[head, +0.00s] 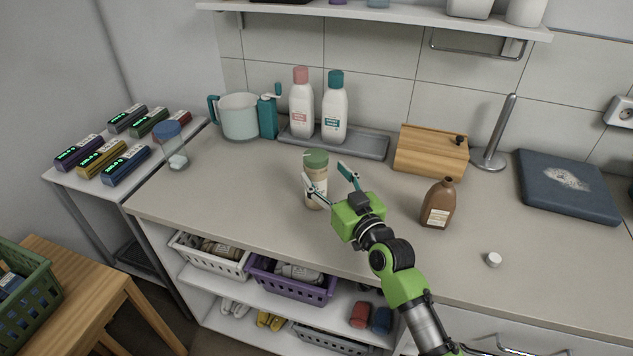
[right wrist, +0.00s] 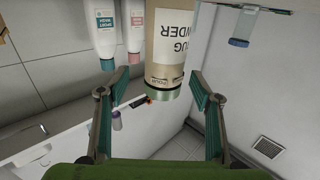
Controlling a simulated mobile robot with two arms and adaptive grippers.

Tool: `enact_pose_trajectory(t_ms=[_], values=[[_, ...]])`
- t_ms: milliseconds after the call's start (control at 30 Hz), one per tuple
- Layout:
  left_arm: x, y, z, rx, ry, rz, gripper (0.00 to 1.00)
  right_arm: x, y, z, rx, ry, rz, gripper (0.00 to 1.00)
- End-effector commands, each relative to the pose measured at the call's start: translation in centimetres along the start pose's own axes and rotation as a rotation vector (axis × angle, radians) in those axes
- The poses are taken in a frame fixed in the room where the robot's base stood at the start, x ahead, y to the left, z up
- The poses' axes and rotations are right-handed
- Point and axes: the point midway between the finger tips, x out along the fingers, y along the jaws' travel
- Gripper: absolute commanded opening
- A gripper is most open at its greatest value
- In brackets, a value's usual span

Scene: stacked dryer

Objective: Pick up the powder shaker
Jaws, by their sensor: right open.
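The powder shaker (head: 316,161) stands upright on the counter, a tan cylinder with a green lid. In the right wrist view it appears upside down, with "RUG POWDER" partly readable on the label (right wrist: 176,38). My right gripper (head: 328,178) is open, its fingers pointing at the shaker. One finger crosses in front of the shaker in the head view; the other is to its right. In the right wrist view the shaker shows between the fingertips (right wrist: 160,76), closer to the right-hand one. Contact cannot be told. My left gripper is not in view.
A brown bottle (head: 438,205) and a small white cap (head: 493,259) stand right of my gripper. Behind are two white bottles on a grey tray (head: 372,146), a wooden box (head: 425,152) and a measuring jug (head: 240,117). Counter around the shaker is clear.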

Motion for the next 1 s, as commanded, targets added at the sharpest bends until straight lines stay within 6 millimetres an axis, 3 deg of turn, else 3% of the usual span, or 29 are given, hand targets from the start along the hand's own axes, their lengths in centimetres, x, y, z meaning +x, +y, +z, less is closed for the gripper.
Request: enact_pose_trajectory(t_ms=[100, 300, 600, 833, 1000], values=[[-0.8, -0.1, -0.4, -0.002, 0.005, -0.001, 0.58, 1.8, -0.5, -0.2, 0.001, 0.0, -0.001, 0.59], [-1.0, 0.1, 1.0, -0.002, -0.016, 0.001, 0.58, 3.9, -0.5, 0.0, -0.001, 0.0, -0.001, 0.59], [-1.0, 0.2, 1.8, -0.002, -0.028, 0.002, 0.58, 4.2, -0.5, 0.1, -0.001, 0.0, 0.0, 0.59], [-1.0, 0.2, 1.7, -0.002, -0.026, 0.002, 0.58, 4.2, -0.5, 0.1, -0.001, 0.0, 0.0, 0.0], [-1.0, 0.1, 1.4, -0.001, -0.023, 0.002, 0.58, 4.2, -0.5, 0.0, -0.001, 0.002, 0.0, 0.0]])
